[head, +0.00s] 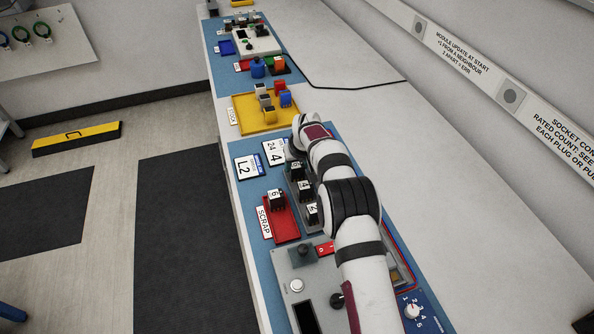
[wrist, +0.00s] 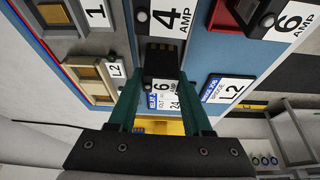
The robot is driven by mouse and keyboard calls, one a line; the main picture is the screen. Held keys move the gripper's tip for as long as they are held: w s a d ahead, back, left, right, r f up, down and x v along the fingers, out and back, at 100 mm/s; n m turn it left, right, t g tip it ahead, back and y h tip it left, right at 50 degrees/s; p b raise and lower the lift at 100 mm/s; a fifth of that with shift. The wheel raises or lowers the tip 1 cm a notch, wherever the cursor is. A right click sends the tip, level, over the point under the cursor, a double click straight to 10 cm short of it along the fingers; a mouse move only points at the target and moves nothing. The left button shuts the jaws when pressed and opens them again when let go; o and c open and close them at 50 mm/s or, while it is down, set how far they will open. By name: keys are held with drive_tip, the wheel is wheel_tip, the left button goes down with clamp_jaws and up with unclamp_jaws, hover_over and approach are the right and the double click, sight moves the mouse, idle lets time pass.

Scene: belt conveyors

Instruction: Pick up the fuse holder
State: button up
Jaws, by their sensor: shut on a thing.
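A black fuse holder with a white "6 AMP" label (wrist: 161,88) is between my gripper's green fingers (wrist: 162,76) in the wrist view. The fingers are shut on its two sides, and brownish slots show on its dark end. Whether it is clear of the surface below cannot be told. Other black numbered holders (head: 305,187) stand in a grey rack beside my arm; one marked "4 AMP" (wrist: 168,18) shows in the wrist view. Another holder marked "6" (head: 276,198) sits in the red scrap tray (head: 285,229).
A yellow tray (head: 244,121) with coloured modules lies beyond my arm. White cards, "L2" (head: 248,167) and "24 4" (head: 274,153), lie on the blue mat. A grey panel with a black knob (head: 303,250) is near. The white bench right of my arm (head: 430,170) is mostly clear.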

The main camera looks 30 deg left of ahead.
sight(298, 165)
clamp_jaws()
drive_tip(key=shift+r, duration=0.25)
wheel_tip(298, 165, up, 4)
drive_tip(key=shift+d+f, duration=0.1)
drive_tip(key=w+d+r, duration=0.1)
drive_tip(key=d+r, duration=0.5)
drive_tip(key=d, duration=0.5)
drive_tip(key=shift+d+r, duration=0.25)
drive_tip(key=shift+r, duration=0.1)
drive_tip(key=shift+w, duration=0.1)
